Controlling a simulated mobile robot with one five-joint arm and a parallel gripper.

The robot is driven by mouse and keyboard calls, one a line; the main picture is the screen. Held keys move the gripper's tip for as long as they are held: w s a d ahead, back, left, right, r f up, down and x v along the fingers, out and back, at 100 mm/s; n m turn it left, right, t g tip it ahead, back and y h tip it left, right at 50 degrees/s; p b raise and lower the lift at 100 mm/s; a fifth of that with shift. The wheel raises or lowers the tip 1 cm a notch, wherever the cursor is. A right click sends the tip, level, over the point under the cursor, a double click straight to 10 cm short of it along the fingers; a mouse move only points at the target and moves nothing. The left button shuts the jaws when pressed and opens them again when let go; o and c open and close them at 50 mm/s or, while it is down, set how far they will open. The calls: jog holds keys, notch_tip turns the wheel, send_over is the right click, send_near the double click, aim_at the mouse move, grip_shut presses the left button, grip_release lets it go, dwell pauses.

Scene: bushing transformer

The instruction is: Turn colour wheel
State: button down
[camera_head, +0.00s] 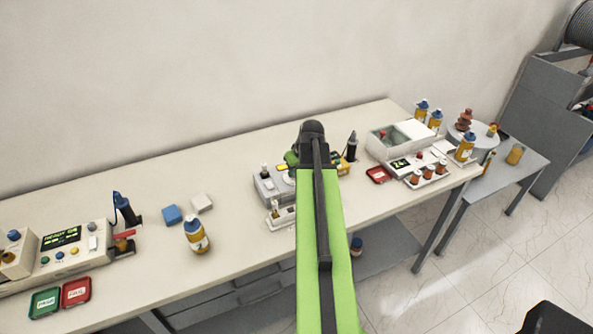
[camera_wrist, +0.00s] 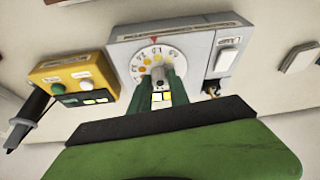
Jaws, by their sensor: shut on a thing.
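The colour wheel is a white round dial (camera_wrist: 148,62) with numbers and yellow to orange dots, set on a grey box (camera_wrist: 196,46). A red triangle mark sits at the wheel's top edge in the wrist view. My gripper (camera_wrist: 160,80) is at the wheel's centre, with its green fingers shut on the grey knob (camera_wrist: 158,72) there. In the head view the grey box (camera_head: 268,185) stands on the bench, and my green arm hides the wheel and most of the gripper.
A yellow box (camera_wrist: 75,80) with buttons and a black probe (camera_wrist: 28,118) stand close to the wheel's box. A white switch (camera_wrist: 228,60) is on the grey box.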

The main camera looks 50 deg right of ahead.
jog(key=shift+a+m+g+h, duration=0.1)
jog(key=shift+m+g+h, duration=0.35)
jog(key=shift+m, duration=1.1)
jog(key=shift+a+m+g+h, duration=0.1)
jog(key=shift+m+g+h, duration=0.3)
jog(key=shift+m, duration=1.15)
jog(key=shift+h, duration=0.25)
jog(key=c, duration=1.3)
grip_release()
jog(key=shift+o, duration=0.2)
